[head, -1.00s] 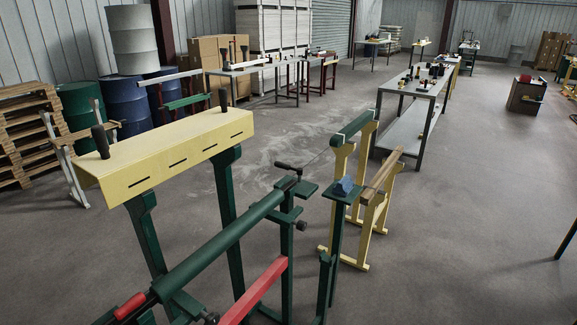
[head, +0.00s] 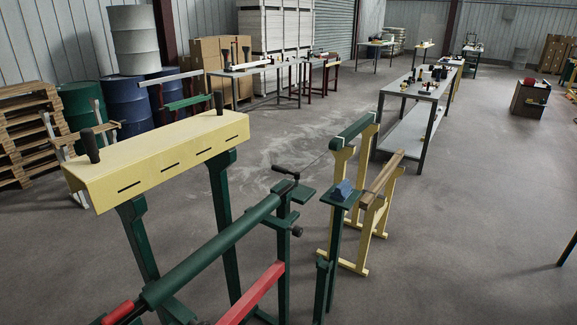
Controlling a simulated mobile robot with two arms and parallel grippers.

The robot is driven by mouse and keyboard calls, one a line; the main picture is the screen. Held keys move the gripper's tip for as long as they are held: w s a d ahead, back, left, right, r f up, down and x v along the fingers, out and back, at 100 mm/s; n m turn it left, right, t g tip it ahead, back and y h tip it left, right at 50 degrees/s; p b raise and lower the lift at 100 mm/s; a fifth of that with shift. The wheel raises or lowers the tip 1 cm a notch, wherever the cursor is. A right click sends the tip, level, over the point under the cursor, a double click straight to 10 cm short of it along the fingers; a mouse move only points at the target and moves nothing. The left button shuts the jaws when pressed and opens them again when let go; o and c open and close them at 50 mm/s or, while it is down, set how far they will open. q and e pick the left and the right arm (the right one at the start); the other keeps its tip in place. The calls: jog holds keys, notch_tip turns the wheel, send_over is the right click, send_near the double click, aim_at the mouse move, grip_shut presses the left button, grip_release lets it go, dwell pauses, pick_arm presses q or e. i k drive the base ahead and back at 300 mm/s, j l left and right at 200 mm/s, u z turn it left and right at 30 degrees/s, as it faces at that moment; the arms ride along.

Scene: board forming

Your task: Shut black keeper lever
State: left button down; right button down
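A black lever-like handle (head: 285,168) stands out at the far end of the long dark green roller (head: 215,245), on a green stand. I cannot tell for sure whether it is the keeper lever or whether it is open or shut. A red grip (head: 118,312) shows at the roller's near end, at the bottom left. A yellow folded panel (head: 165,160) with several slots and two upright black handles (head: 91,145) stands on green legs behind the roller. Neither of my grippers is in view.
A small green stand with a blue block (head: 342,190) is right of the roller. Yellow trestles (head: 362,230) stand behind it. A grey workbench (head: 410,130) is farther back. The floor on the right (head: 480,240) is clear.

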aim_at(297, 175)
jog(key=i+l, duration=0.2)
jog(key=l, duration=0.15)
jog(key=i+l+u, duration=0.15)
jog(key=i+l, duration=0.3)
jog(key=l, duration=0.25)
jog(key=i+l+u, duration=0.15)
jog(key=l, duration=0.2)
jog(key=i+l, duration=0.2)
jog(key=l, duration=0.2)
jog(key=i+l+u, duration=0.15)
jog(key=l, duration=0.2)
jog(key=i+l, duration=0.2)
jog(key=l, duration=0.2)
jog(key=i+u, duration=0.05)
